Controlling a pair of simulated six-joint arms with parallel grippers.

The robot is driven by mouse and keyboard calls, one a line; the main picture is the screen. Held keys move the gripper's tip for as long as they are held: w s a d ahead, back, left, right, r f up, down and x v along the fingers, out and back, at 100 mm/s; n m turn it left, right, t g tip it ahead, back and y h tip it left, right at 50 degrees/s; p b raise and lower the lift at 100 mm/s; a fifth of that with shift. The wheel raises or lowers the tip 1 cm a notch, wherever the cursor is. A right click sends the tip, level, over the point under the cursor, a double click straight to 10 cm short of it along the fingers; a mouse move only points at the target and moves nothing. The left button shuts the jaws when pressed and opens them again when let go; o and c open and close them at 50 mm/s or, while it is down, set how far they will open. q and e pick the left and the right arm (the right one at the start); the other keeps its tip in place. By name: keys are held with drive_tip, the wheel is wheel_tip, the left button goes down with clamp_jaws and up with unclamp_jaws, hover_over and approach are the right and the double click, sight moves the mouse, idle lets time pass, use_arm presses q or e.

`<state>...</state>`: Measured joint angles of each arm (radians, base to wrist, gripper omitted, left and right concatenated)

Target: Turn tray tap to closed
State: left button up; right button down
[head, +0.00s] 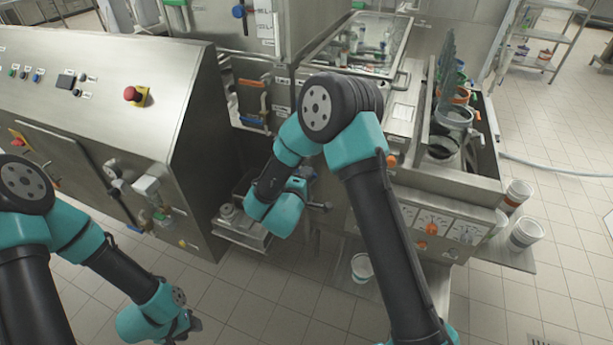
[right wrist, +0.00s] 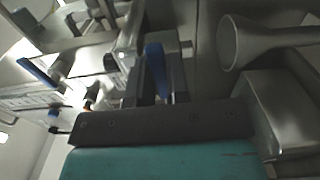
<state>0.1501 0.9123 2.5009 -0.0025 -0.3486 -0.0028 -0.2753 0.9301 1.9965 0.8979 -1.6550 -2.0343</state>
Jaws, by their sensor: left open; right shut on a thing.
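A blue tap handle (right wrist: 157,70) stands between the two dark fingers of my right gripper (right wrist: 157,88) in the right wrist view, and the gripper is shut on it. In the head view my right arm bends down in front of the machine, and its wrist hides the right gripper and the handle it holds. How far that tap is turned cannot be told. My left gripper (head: 190,325) is open and empty at the lower left of the head view, above the floor and away from the machine.
A sloped control cabinet with a red emergency button (head: 131,94) stands at the left. Orange (head: 251,83) and blue (head: 251,121) handles sit on the machine's recessed front. A metal funnel-like part (right wrist: 236,45) is close to the right gripper. White buckets (head: 524,233) stand at the right.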

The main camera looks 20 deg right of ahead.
drive_tip(key=c, duration=1.1)
unclamp_jaws()
drive_tip(key=v, duration=1.7)
drive_tip(key=shift+s, duration=0.2)
drive_tip(key=shift+a, duration=0.1)
drive_tip(key=w+d+f+m+g+y, duration=0.1)
drive_tip(key=d+f+m+g+y, duration=0.3)
drive_tip(key=f, duration=0.4)
drive_tip(key=d+f+m+g+y, duration=0.1)
drive_tip(key=d+f+m+y, duration=0.1)
drive_tip(key=d+f+y, duration=0.5)
drive_tip(key=s+d+f+m+g+y, duration=0.2)
drive_tip(key=s+f+m+g+y, duration=0.2)
drive_tip(key=s, duration=0.9)
wheel_tip(320, 180, down, 4)
drive_tip(key=m+g, duration=0.2)
drive_tip(key=g, duration=0.2)
drive_tip(key=shift+s+d, duration=0.15)
drive_tip(key=shift+s, duration=0.2)
